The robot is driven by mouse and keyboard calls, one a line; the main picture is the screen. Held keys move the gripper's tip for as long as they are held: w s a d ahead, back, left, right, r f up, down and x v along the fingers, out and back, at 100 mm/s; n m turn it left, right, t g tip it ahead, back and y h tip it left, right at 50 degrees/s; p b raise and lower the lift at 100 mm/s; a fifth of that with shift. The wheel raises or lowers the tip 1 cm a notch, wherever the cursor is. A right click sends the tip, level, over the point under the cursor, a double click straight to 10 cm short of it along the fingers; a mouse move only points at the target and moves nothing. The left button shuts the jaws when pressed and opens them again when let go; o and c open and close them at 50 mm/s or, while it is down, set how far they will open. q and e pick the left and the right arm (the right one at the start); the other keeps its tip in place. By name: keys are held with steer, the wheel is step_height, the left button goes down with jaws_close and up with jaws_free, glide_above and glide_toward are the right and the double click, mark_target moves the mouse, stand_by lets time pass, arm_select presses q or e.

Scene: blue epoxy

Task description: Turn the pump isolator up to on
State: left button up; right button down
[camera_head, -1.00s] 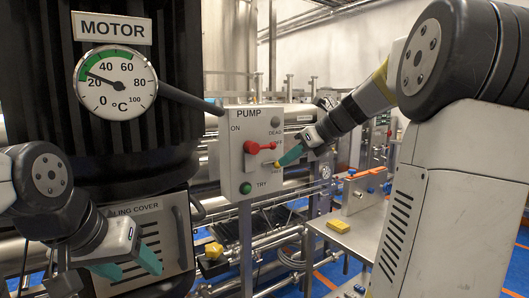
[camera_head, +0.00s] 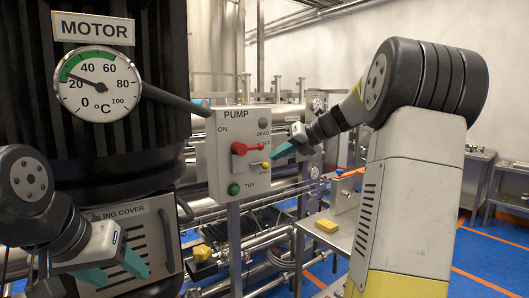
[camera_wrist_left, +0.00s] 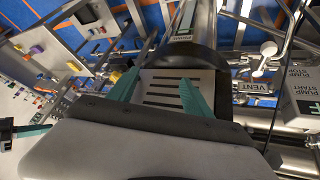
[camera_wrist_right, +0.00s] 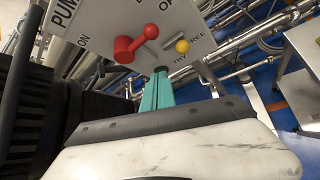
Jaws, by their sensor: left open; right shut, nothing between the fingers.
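The pump isolator is a red handle (camera_head: 247,148) on a grey control box (camera_head: 217,180) marked PUMP, ON and TRY. The handle points sideways to the right from its hub, away from the ON mark at upper left. In the right wrist view the red handle (camera_wrist_right: 136,42) lies just beyond the fingertips. My right gripper (camera_head: 275,154) is shut and empty at the box's right edge, just below and right of the handle's end; contact cannot be told. It also shows in the right wrist view (camera_wrist_right: 160,74). My left gripper (camera_head: 113,268) is open and empty, low at the left before the coupling cover.
A small yellow knob (camera_head: 266,165) is below the handle's end, close to the right fingertips. A bench with a yellow block (camera_head: 326,225) stands right.

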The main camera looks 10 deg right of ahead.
mark_target(248, 147)
steer(key=x, duration=0.8)
steer(key=r, duration=0.1)
steer(key=w+d+r, duration=0.1)
steer(key=r, duration=0.1)
steer(key=shift+w+d+r, duration=0.25)
steer(key=shift+w+d, duration=0.05)
steer(key=shift+d, duration=0.05)
